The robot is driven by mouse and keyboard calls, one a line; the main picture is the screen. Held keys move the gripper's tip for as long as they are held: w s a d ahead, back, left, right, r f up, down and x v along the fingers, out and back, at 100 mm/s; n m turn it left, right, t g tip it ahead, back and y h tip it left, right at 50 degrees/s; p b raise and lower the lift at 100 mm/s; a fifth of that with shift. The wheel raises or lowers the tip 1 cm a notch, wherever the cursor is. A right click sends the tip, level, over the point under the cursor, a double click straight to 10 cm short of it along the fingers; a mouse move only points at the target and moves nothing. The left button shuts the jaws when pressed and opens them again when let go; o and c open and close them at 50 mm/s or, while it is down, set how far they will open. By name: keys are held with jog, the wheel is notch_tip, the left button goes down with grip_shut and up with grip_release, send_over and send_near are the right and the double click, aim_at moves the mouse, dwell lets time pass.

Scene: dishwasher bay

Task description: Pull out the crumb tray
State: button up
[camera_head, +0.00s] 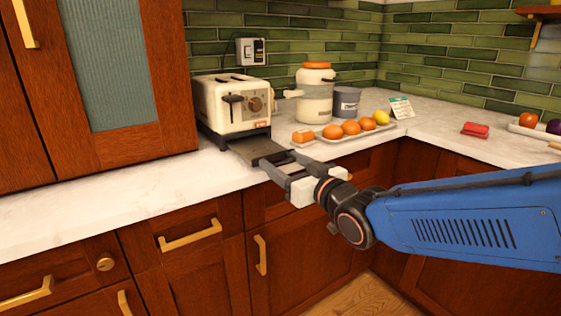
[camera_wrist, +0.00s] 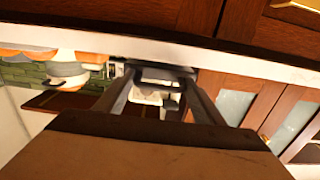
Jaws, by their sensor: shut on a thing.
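The cream toaster (camera_head: 232,103) stands on the counter near the wall cabinet, on a dark base. The crumb tray (camera_head: 254,147), a thin dark grey plate, sticks out from under the toaster's front toward the counter edge. My gripper (camera_head: 276,159) is shut on the tray's outer end, low over the counter's front edge. The tray's inner end is hidden at the toaster. In the wrist view my gripper's two dark fingers (camera_wrist: 160,80) reach away from the camera, with pale shapes between them that are hard to make out.
A red folded cloth (camera_head: 475,130) lies farther right. The counter left of the toaster is clear.

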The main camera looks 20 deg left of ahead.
jog(key=shift+w+d, duration=0.1)
jog(key=o, duration=1.2)
jog(key=shift+o, duration=0.2)
jog(key=shift+d, duration=0.1)
jog(key=v, duration=1.7)
